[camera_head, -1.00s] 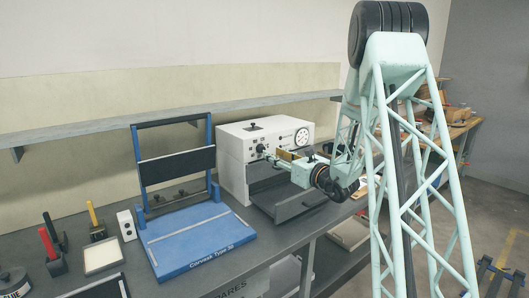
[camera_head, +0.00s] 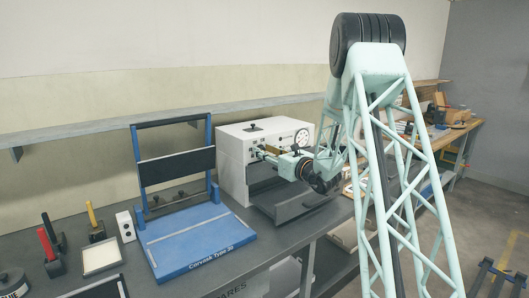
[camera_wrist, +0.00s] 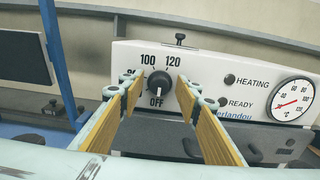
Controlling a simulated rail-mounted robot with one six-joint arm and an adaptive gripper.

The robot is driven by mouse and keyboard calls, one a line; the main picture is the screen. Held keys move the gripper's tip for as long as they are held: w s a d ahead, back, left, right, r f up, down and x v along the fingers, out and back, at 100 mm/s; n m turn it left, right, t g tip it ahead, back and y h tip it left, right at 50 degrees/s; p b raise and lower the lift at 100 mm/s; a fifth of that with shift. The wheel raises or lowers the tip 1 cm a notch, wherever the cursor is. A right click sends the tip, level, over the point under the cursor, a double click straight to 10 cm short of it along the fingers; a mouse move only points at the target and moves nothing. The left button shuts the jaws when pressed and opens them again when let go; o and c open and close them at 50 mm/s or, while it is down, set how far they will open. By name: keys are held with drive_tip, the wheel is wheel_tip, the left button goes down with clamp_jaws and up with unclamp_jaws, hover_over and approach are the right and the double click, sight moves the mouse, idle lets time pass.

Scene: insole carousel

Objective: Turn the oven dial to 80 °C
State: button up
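The oven (camera_head: 232,160) is a white box with an open front at the back of the bench. Its dark dial (camera_wrist: 158,84) is on the front panel in the wrist view, with marks 100, 120 and OFF readable around it. The left-hand marks are partly hidden by a finger. I cannot tell clearly where the dial's pointer stands. My gripper (camera_wrist: 160,90) is open, with one wood-coloured finger pad on each side of the dial and visible gaps between. In the head view my gripper (camera_head: 268,151) is at the oven panel and hides the dial.
A round gauge (camera_wrist: 292,100) with a red needle and dark HEATING (camera_wrist: 229,79) and READY (camera_wrist: 222,101) lamps are right of the dial. A dark tray (camera_head: 298,205) juts out below. A blue press (camera_head: 195,240) stands left of the oven.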

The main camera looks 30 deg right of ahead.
drive_tip(key=shift+c, duration=0.7)
drive_tip(key=c, duration=0.7)
drive_tip(key=shift+r+m+p, duration=0.15)
drive_tip(key=shift+m+p, duration=0.25)
drive_tip(key=shift+m, duration=0.2)
drive_tip(key=m+p, duration=0.1)
drive_tip(key=m, duration=0.1)
drive_tip(key=shift+r+m+p, duration=0.1)
drive_tip(key=shift+m+p, duration=0.2)
drive_tip(key=shift+p, duration=0.05)
drive_tip(key=m+p, duration=0.3)
drive_tip(key=m, duration=0.2)
drive_tip(key=shift+d, duration=0.1)
drive_tip(key=m+p, duration=0.4)
drive_tip(key=m, duration=0.1)
drive_tip(key=shift+m+p, duration=0.3)
drive_tip(key=shift+m, duration=0.1)
drive_tip(key=m+p, duration=0.3)
drive_tip(key=m, duration=0.2)
drive_tip(key=shift+w+p, duration=0.1)
drive_tip(key=shift+p, duration=0.2)
